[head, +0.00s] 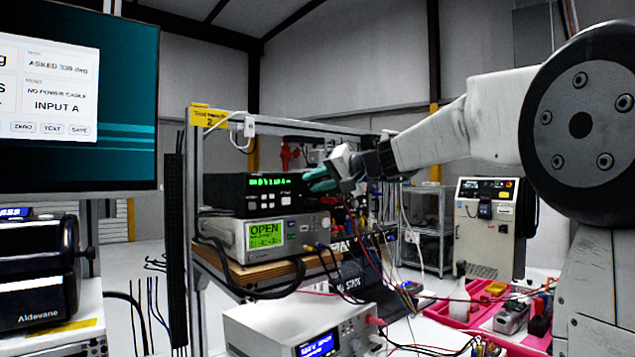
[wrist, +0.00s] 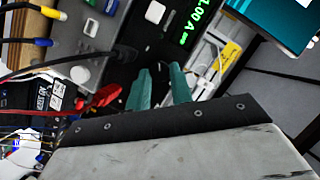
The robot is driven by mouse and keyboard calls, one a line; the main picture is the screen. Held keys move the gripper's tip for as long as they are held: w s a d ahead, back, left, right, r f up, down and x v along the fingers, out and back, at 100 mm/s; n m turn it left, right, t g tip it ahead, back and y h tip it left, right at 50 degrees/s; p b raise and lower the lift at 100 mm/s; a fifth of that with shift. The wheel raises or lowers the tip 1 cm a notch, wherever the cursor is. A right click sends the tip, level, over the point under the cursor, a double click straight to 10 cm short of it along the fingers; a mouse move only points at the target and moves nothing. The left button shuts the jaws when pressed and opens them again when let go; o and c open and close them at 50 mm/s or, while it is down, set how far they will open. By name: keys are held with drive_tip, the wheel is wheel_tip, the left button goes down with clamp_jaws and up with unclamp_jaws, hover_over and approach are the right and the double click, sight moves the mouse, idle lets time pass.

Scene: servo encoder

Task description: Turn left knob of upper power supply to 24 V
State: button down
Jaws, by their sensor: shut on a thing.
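The upper power supply (head: 225,192) is a black box with a green digital display, on top of a grey instrument in the head view. In the wrist view its black front (wrist: 135,45) shows green digits reading about 1.00 A; its voltage digits are too small to read in the head view. My gripper (head: 315,180) is at the right part of its front, with teal fingers closed in on the panel. In the wrist view my gripper (wrist: 160,75) is shut on a knob there. The fingers mostly hide the knob, and its pointer and which knob it is cannot be made out.
The grey instrument (head: 235,238) below reads OPEN. A white power supply (head: 255,325) stands lower on the bench, with cables around it. A monitor (head: 120,90) is at left. A red plug (wrist: 105,95) and cables lie close to my fingers. Pink trays (head: 460,312) sit at right.

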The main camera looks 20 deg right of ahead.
drive_tip(key=c, duration=1.2)
unclamp_jaws()
drive_tip(key=shift+c, duration=0.2)
drive_tip(key=v, duration=0.7)
drive_tip(key=shift+s+d, duration=0.2)
drive_tip(key=shift+s, duration=0.15)
drive_tip(key=s+a+f+g+h, duration=0.1)
drive_tip(key=s+a+f+g, duration=0.25)
drive_tip(key=s+f, duration=0.5)
drive_tip(key=s+a+f+g+h, duration=0.2)
drive_tip(key=s+f+g, duration=0.25)
drive_tip(key=f, duration=0.65)
drive_tip(key=s+a+f+n+g+h, duration=0.1)
drive_tip(key=s+a+f+n+h, duration=0.1)
drive_tip(key=s+f, duration=0.4)
drive_tip(key=s+a+f+n+g+h, duration=0.1)
drive_tip(key=s+f, duration=0.6)
drive_tip(key=s, duration=0.9)
drive_tip(key=shift+s+a+n+g+h, duration=0.3)
drive_tip(key=shift+a+n+g+h, duration=0.15)
drive_tip(key=shift+g+h, duration=0.4)
